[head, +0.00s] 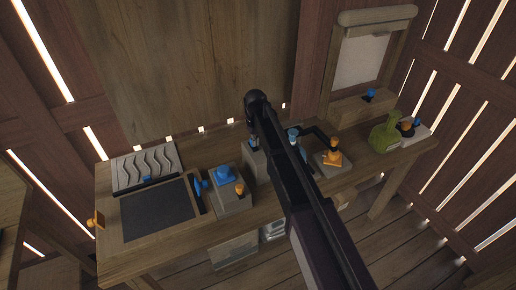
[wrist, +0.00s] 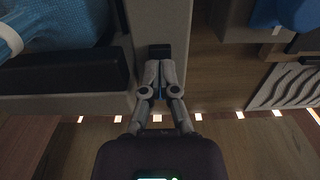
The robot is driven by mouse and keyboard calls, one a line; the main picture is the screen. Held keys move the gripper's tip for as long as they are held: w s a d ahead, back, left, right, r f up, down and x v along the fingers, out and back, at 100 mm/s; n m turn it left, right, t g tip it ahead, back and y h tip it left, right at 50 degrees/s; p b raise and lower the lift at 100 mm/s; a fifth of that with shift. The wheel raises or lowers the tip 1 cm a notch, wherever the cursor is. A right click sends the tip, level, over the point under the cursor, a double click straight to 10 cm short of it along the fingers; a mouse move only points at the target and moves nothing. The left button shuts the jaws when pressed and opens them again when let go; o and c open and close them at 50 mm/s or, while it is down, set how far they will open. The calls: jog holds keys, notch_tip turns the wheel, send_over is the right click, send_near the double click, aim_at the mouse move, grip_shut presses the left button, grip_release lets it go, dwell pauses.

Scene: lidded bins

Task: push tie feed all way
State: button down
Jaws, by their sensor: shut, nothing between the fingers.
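My gripper (wrist: 160,66) is shut in the wrist view, with its fingers together and nothing between them. Its fingertips are at a small dark block (wrist: 159,50) on a grey housing (wrist: 160,20); I cannot tell whether they touch it. A small blue part (wrist: 162,92) shows between and behind the fingers, mostly hidden. In the head view my arm hides the fingers, and a grey box with a blue part (head: 253,142) stands just below its end. No part is clearly marked as the tie feed, so I cannot tell which it is.
The wooden workbench (head: 130,262) also holds a grooved panel (head: 145,168), a dark board (head: 157,212), a box with a blue knob (head: 225,175), an orange-topped unit (head: 332,158) and a green object (head: 385,135). A large blue shape (wrist: 55,35) is close left of the fingers.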

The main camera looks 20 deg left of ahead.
dwell(0.3)
jog(key=shift+s+d, duration=0.45)
jog(key=shift+s, duration=0.05)
dwell(0.4)
notch_tip(320, 180, up, 7)
jog(key=p, duration=0.7)
dwell(0.4)
dwell(0.5)
jog(key=s+d+f+m+b, duration=0.1)
jog(key=d+m, duration=0.1)
jog(key=d, duration=1)
jog(key=s+d+m, duration=0.2)
jog(key=d, duration=1)
jog(key=s+d+m, duration=0.2)
jog(key=s+d, duration=0.3)
jog(key=d, duration=0.5)
jog(key=s+d+f+m+b, duration=0.1)
jog(key=s+d+m, duration=0.2)
jog(key=d, duration=0.6)
jog(key=shift+s+d, duration=0.35)
jog(key=shift+s, duration=0.75)
